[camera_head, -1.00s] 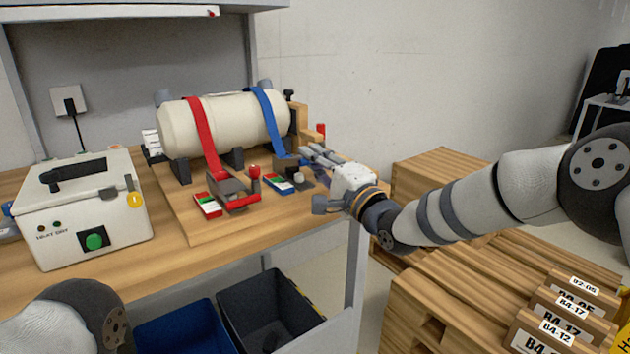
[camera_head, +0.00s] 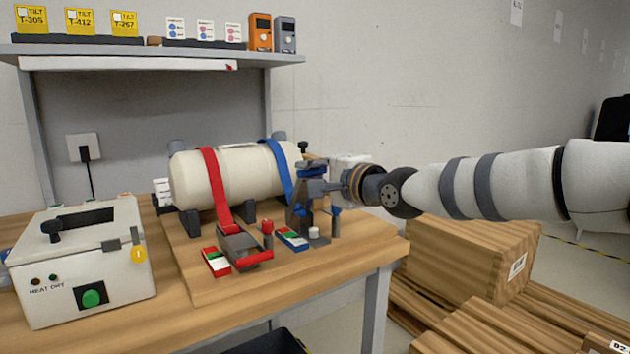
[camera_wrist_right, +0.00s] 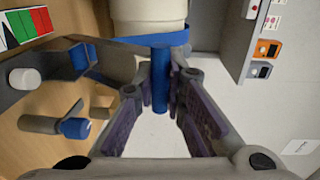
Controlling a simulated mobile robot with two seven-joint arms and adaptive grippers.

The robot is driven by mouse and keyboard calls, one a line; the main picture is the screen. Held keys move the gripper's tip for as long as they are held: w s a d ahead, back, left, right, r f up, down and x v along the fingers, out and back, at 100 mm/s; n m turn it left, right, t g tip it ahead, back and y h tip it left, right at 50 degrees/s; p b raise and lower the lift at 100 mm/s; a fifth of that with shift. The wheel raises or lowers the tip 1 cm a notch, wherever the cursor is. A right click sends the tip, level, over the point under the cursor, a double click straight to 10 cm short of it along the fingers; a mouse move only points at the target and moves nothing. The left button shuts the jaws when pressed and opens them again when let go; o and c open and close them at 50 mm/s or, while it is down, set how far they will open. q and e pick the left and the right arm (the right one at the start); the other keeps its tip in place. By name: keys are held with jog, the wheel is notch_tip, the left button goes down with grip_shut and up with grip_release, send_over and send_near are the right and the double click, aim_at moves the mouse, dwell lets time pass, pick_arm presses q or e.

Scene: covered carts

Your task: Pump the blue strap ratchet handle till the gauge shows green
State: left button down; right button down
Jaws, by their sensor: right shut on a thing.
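The blue strap (camera_head: 279,170) runs over the cream tank (camera_head: 240,178) down to its dark grey ratchet (camera_head: 297,214) on the board. The ratchet's lever stands raised. My right gripper (camera_head: 308,188) is above the ratchet. In the right wrist view my right gripper (camera_wrist_right: 161,92) is shut on the upright blue handle grip (camera_wrist_right: 160,72). The blue-framed gauge (camera_head: 292,239) lies in front, with red, white and green bands; it also shows in the right wrist view (camera_wrist_right: 27,24). My left gripper is not in view.
The red strap (camera_head: 213,180) and red ratchet (camera_head: 243,245) sit close on the left, with a red-framed gauge (camera_head: 216,261). A blue-tipped post (camera_head: 335,222) stands right of the blue ratchet. A white heat dry box (camera_head: 80,262) stands at left. A shelf (camera_head: 160,50) hangs behind.

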jog(key=shift+w+a+r, duration=0.1)
jog(key=shift+w+r, duration=0.05)
dwell(0.4)
jog(key=c, duration=1.9)
grip_release()
jog(key=v, duration=1.2)
